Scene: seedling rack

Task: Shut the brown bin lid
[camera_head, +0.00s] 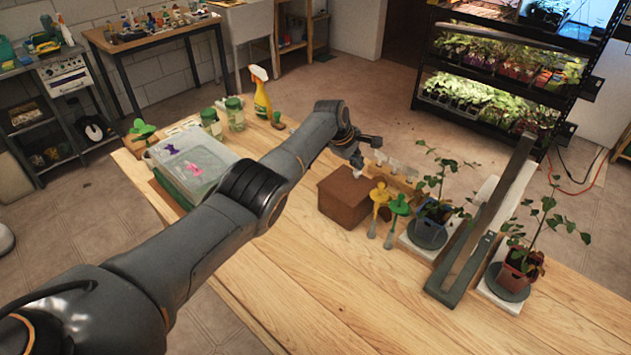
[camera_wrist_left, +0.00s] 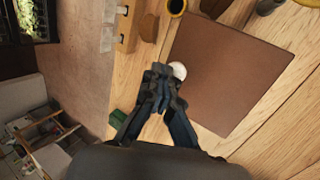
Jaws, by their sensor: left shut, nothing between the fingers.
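The brown bin (camera_head: 340,205) stands on the wooden table, right of the middle in the head view. Its lid (camera_head: 345,186) looks flat across the top; in the left wrist view the lid (camera_wrist_left: 222,75) is a plain brown square. A small white knob (camera_wrist_left: 179,70) shows at the lid's edge, beside my fingertips. My left gripper (camera_head: 357,161) is shut and empty at the bin's far edge. In the left wrist view its fingertips (camera_wrist_left: 160,75) are close to the knob; I cannot tell whether they touch it. My right gripper is not in view.
Yellow (camera_head: 379,194) and green (camera_head: 399,205) tools stand just right of the bin. Potted plants (camera_head: 430,228) and a long dark grey bar (camera_head: 485,215) are farther right. A clear-lidded tub (camera_head: 190,168) and a yellow spray bottle (camera_head: 261,97) are left. The front tabletop is clear.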

